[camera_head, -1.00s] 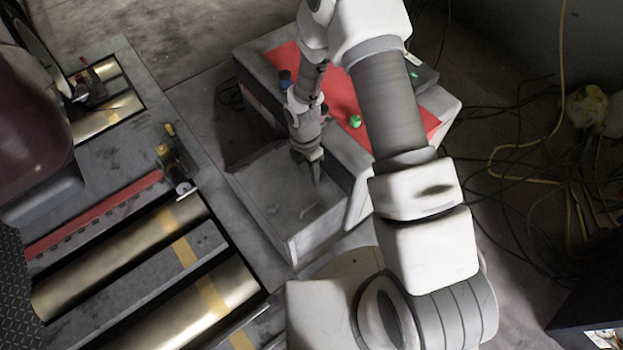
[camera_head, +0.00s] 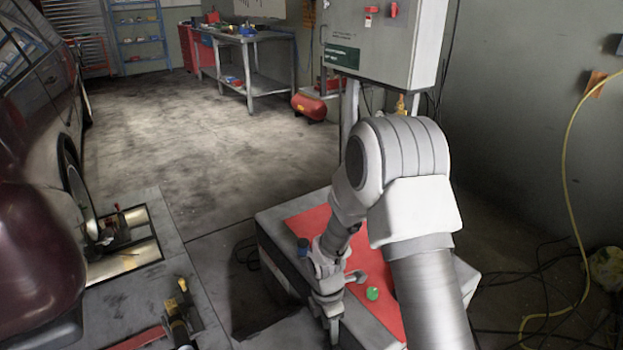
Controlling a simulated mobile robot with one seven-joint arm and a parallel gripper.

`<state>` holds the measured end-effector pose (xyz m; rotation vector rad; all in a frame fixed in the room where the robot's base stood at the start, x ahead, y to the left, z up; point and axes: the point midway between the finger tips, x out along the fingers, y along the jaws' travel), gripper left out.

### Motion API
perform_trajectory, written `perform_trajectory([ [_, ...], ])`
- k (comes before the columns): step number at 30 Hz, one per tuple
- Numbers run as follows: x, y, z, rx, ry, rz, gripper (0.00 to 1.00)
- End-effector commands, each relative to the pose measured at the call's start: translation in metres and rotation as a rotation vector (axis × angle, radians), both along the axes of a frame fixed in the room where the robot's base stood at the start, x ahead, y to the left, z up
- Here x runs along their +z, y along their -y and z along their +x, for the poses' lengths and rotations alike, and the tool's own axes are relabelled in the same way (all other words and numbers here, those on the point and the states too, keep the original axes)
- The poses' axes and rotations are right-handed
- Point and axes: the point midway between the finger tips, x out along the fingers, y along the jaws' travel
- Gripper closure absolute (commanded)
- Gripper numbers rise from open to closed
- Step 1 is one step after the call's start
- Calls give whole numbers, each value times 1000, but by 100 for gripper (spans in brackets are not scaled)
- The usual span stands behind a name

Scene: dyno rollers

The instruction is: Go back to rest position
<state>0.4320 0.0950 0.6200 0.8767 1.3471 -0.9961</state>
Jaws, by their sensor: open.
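My gripper (camera_head: 333,325) points down at the bottom of the head view, in front of the grey box-like bench (camera_head: 275,240) with a red top sheet (camera_head: 310,222). Its fingers are small in the picture and nothing shows held between them. My white and grey arm bends above the bench and covers much of its right side. A green round object (camera_head: 372,293) lies on the red sheet, right of my gripper. A dark blue cap-like object (camera_head: 303,246) shows just left of my wrist.
A dark red car (camera_head: 40,230) stands at left beside the floor rollers (camera_head: 125,262). A grey control cabinet (camera_head: 385,40) rises behind my arm. A workbench (camera_head: 245,60) and a red tank (camera_head: 309,107) stand farther back. Yellow and black cables lie at right. The middle floor is clear.

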Motion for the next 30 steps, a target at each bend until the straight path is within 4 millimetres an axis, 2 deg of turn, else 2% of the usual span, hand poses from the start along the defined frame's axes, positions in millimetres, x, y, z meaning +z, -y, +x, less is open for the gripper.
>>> perform_trajectory([
  [1,25,6,5,-69,33,0,58],
  [3,53,12,6,-168,66,0,58],
  [8,114,27,4,-392,138,13,58],
  [15,195,50,-18,-730,240,59,58],
  [24,276,73,-66,-1148,342,164,58],
  [30,314,85,-107,-1420,390,262,58],
])
